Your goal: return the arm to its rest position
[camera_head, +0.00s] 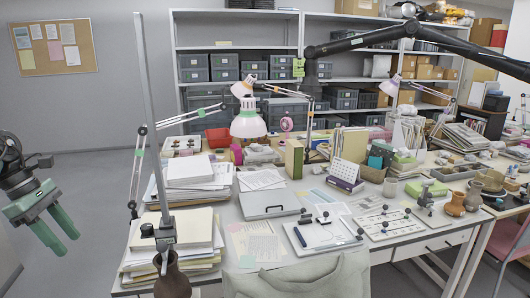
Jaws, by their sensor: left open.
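My left gripper (52,230) is at the left edge of the head view, with green fingers spread apart and nothing between them. Its fingers point down and to the right, over the grey floor, to the left of the table and apart from it. Its dark wrist shows at the picture's left edge; the rest of that arm is out of the picture. My right gripper is not in view.
The cluttered table (284,249) fills the middle and right. Paper stacks (188,171) stand at its left end. A brown jug (172,284) is at the near left edge, below a tall grey pole (149,110). The floor (95,215) between gripper and table is clear.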

